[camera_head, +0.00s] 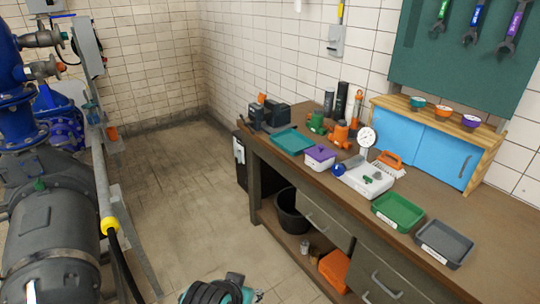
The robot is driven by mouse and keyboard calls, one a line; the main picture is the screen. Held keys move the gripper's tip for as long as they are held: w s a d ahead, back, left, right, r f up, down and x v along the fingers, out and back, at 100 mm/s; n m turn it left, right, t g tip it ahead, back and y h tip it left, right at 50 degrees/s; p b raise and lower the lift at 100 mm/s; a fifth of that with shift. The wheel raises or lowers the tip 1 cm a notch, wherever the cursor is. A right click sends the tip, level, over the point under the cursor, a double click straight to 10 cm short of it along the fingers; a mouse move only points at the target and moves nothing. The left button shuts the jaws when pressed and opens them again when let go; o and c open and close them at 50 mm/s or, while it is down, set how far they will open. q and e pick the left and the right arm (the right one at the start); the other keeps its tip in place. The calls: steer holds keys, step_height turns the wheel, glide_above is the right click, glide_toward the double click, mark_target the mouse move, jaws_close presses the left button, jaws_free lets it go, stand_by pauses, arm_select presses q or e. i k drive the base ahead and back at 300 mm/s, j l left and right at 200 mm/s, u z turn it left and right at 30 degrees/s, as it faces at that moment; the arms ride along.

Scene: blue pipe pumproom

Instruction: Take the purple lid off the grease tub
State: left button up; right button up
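The grease tub (319,163) is a small white tub on the workbench, near its front edge. Its purple lid (320,153) sits on top of it. The tub stands between a teal tray on its left and a white tray on its right. Neither of my grippers shows in the head view.
The teal tray (292,141), white tray (364,180), green tray (397,211) and grey tray (444,243) line the workbench (480,210). A pressure gauge (367,138) and orange and green tools stand behind. A blue cabinet (425,150) is at the back right. Floor (190,190) lies open left of the bench.

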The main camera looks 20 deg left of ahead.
mark_target(320, 153)
steer(key=u, duration=0.15)
steer(key=i+j+z, duration=0.1)
steer(key=z, duration=0.35)
steer(key=i+j+z, duration=0.15)
steer(key=z, duration=0.35)
steer(key=i+j+z, duration=0.1)
steer(key=j+z, duration=0.15)
steer(key=z, duration=0.2)
